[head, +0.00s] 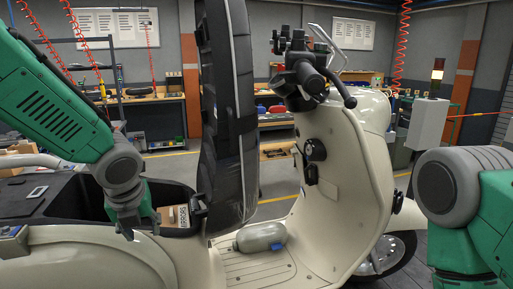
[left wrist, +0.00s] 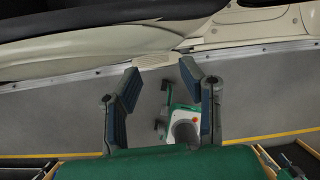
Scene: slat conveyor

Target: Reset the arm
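My left arm comes in from the left in the head view. My left gripper (head: 127,222) points down at the near side of the cream scooter (head: 345,190), in front of its open under-seat compartment. The scooter's body (left wrist: 130,48) crosses the top of that view. My right arm shows at the right edge of the head view, but its gripper is out of frame.
The black seat (head: 225,110) stands raised. A brown box (head: 177,217) marked MIRRORS sits by the compartment. A grey bottle (head: 256,237) with a blue cap lies on the footboard. A signal tower (head: 437,75) tops a grey box at right. Workbenches line the back.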

